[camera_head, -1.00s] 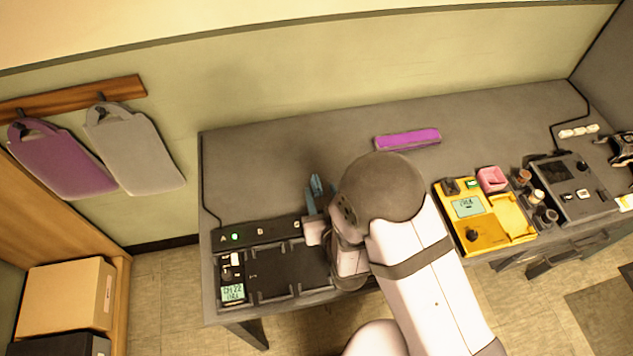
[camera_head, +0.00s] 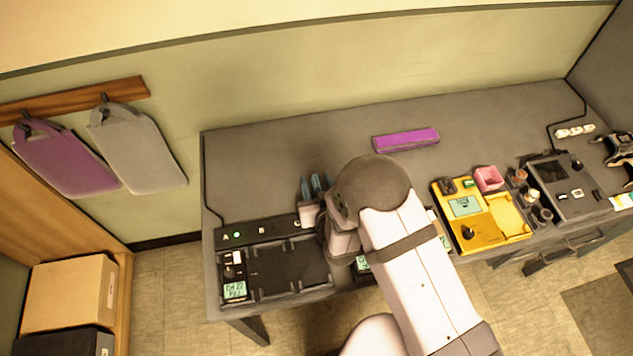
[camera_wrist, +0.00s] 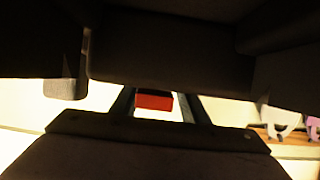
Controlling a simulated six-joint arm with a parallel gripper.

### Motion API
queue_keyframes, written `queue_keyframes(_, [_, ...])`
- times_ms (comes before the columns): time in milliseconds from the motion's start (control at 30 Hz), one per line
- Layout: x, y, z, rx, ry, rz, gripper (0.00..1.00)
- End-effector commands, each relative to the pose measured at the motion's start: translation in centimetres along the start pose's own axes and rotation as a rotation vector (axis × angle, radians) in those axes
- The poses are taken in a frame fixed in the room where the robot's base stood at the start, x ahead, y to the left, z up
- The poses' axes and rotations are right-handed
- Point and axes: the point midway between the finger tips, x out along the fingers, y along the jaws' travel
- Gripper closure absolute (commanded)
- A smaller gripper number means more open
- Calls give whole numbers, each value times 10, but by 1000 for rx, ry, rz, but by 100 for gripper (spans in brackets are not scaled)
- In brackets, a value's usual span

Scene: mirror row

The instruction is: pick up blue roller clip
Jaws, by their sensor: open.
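My gripper (camera_head: 314,187) is above the left part of the grey bench, behind the black row of bays. Its end shows two blue-grey prongs, pointing toward the wall with a gap between them. I take these as my fingers, open. I cannot make out a separate blue roller clip in either view; my wrist and arm hide part of the bench. In the wrist view, a small red block (camera_wrist: 153,101) shows between two dark, pale-edged fingers. I cannot tell whether it touches them.
The black row of bays (camera_head: 250,235), marked A and B, has a module with a green display (camera_head: 235,289). A magenta bar (camera_head: 406,140) lies at the back of the bench. A yellow device (camera_head: 466,228), pink cup (camera_head: 488,178) and dark grey device (camera_head: 572,205) stand right.

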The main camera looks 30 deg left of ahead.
Motion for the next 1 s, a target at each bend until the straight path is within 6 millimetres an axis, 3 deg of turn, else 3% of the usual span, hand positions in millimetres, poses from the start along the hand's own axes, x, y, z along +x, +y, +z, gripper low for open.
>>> queue_keyframes(33, [0, 0, 0, 0, 0, 0, 62])
queue_keyframes(200, [0, 0, 0, 0, 0, 0, 100])
queue_keyframes(667, [-1, 0, -3, 0, 1, 0, 100])
queue_keyframes(1000, [-10, 0, -26, 2, 4, 0, 100])
